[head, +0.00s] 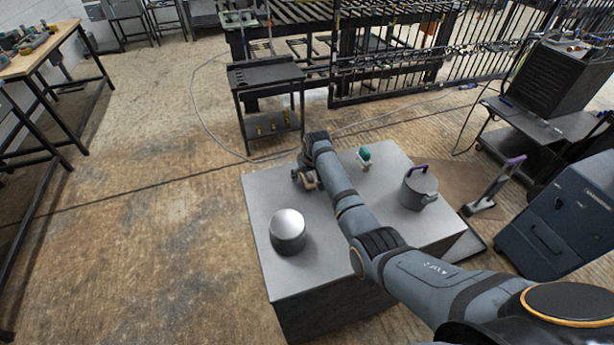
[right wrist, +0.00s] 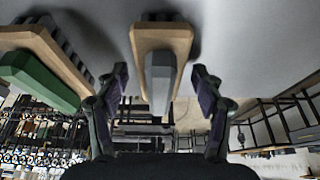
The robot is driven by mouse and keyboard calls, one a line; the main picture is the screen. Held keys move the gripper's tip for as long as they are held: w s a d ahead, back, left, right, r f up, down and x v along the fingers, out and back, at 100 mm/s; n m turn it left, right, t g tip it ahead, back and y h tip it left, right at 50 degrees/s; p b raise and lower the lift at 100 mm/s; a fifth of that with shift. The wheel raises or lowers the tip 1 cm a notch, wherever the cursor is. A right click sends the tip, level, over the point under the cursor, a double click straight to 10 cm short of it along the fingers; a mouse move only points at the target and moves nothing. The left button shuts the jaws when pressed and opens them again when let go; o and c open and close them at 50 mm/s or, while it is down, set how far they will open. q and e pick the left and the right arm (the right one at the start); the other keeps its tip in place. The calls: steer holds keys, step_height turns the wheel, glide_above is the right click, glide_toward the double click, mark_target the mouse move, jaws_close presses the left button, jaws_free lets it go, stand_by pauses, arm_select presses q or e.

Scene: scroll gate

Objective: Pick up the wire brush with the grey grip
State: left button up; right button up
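In the right wrist view, a wire brush with a wooden body (right wrist: 162,37) and a grey grip (right wrist: 160,82) lies between the two fingers of my right gripper (right wrist: 160,76). The fingers are spread, with a gap on each side of the grip. In the head view my right gripper (head: 307,179) is low over the grey block's top near its left edge, and the arm and hand largely hide that brush. A second brush with a green grip (right wrist: 38,80) is beside it; it also shows in the head view (head: 364,154). My left gripper is not in view.
On the grey block (head: 262,205) stand a silver cylinder (head: 288,228) at the left and a grey pot with a purple handle (head: 418,192) at the right. A black cart (head: 266,76) stands behind the block. Floor to the left is open.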

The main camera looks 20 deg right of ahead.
steer(key=c, duration=1.3)
steer(key=shift+r, duration=0.5)
steer(key=v, duration=0.2)
steer(key=d+b+v, duration=0.1)
steer(key=v, duration=0.2)
steer(key=s+v, duration=0.1)
steer(key=v, duration=0.2)
steer(key=shift+d+b, duration=0.2)
steer(key=shift+b, duration=0.15)
steer(key=s+d+r, duration=0.1)
steer(key=s, duration=0.2)
steer(key=s+d+r+b, duration=0.1)
steer(key=s+r, duration=0.1)
steer(key=s, duration=0.1)
steer(key=s+d+r, duration=0.1)
steer(key=s, duration=0.2)
steer(key=shift+s+r+b, duration=0.1)
steer(key=shift+r+b, duration=0.2)
steer(key=shift+r, duration=0.05)
